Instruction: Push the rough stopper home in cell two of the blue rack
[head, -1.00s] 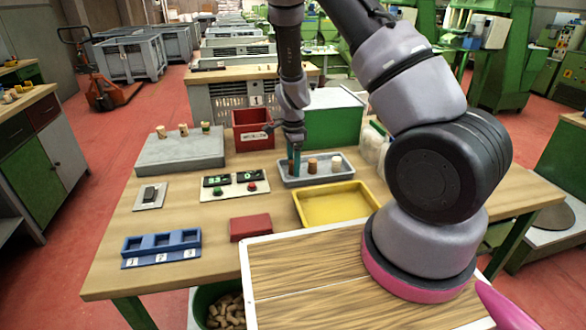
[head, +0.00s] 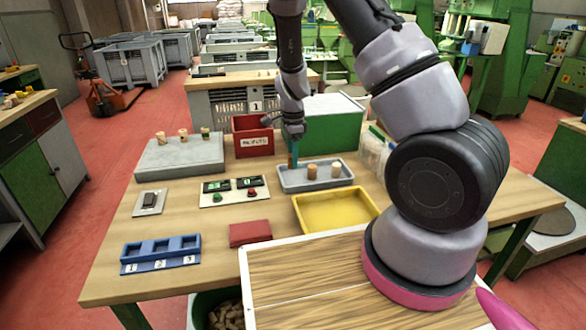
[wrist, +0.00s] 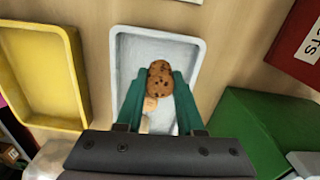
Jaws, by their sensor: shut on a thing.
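My gripper (wrist: 158,88) is shut on a dark brown, speckled stopper (wrist: 160,67), which looks like the rough stopper. In the head view my gripper (head: 293,155) is over the left end of the grey tray (head: 318,187), and its fingers mostly hide the held stopper. The blue rack (head: 160,264) stands at the front left of the table, well away from my gripper. Its cells are labelled 1, 2 and 3 from left to right. Cell two (head: 161,246) is the middle one and no stopper shows in it.
Two paler stoppers (head: 312,171) (head: 336,168) stand in the grey tray. A yellow tray (head: 372,212), a red block (head: 250,233) and a button panel (head: 233,196) lie around it. A grey slab (head: 180,160) with several stoppers and a red bin (head: 240,148) are behind.

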